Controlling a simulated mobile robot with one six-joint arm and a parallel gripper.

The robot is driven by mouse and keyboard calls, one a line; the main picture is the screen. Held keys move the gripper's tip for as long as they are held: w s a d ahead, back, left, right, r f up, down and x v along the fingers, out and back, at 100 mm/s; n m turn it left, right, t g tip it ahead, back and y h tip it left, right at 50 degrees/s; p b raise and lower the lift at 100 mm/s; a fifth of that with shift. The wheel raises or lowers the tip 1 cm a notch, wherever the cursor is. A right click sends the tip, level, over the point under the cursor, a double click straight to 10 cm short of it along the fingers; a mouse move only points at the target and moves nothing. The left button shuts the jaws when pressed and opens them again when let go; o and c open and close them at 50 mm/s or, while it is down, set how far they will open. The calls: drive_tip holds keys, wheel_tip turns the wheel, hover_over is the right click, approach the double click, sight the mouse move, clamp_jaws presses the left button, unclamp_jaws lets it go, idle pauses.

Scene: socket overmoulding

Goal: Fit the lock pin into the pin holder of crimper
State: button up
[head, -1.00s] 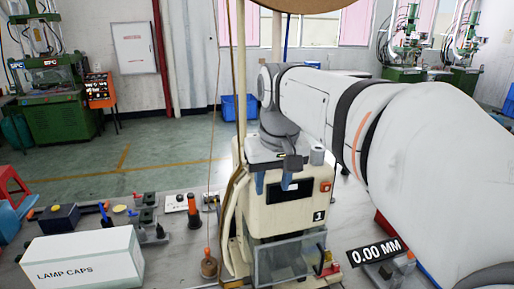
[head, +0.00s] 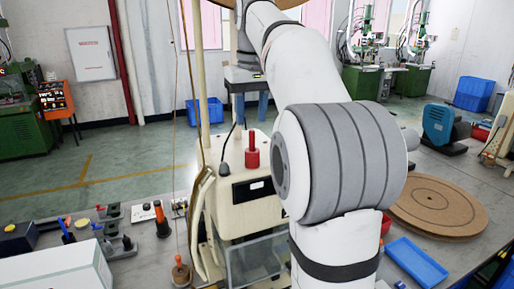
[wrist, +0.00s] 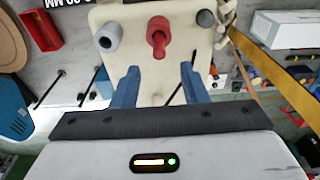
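My gripper (head: 250,116) is above and behind the crimper (head: 235,217) in the head view, blue fingers pointing down. The wrist view shows the fingers (wrist: 158,72) apart with nothing between them. A red pin-like piece (head: 252,152), narrow above a wider lower part, stands upright on the crimper's top; it also shows in the wrist view (wrist: 158,38), beyond the fingertips. I take it as the lock pin; its seating is not clear. A grey hollow cylinder (wrist: 107,37) is beside it, perhaps the pin holder, and my arm hides it in the head view. A black knob (head: 224,168) is on the other side.
A white box (head: 60,268) and small tools occupy the bench at left. A cord and pole rise beside the crimper's left side. A blue tray (head: 416,262) and a round brown board (head: 436,205) lie at right.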

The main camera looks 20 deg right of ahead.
sight(252, 130)
drive_tip(key=f, duration=0.4)
drive_tip(key=shift+s+f, duration=0.1)
drive_tip(key=shift+s, duration=0.25)
drive_tip(key=shift+w+f, duration=0.15)
drive_tip(key=shift+f, duration=0.2)
clamp_jaws()
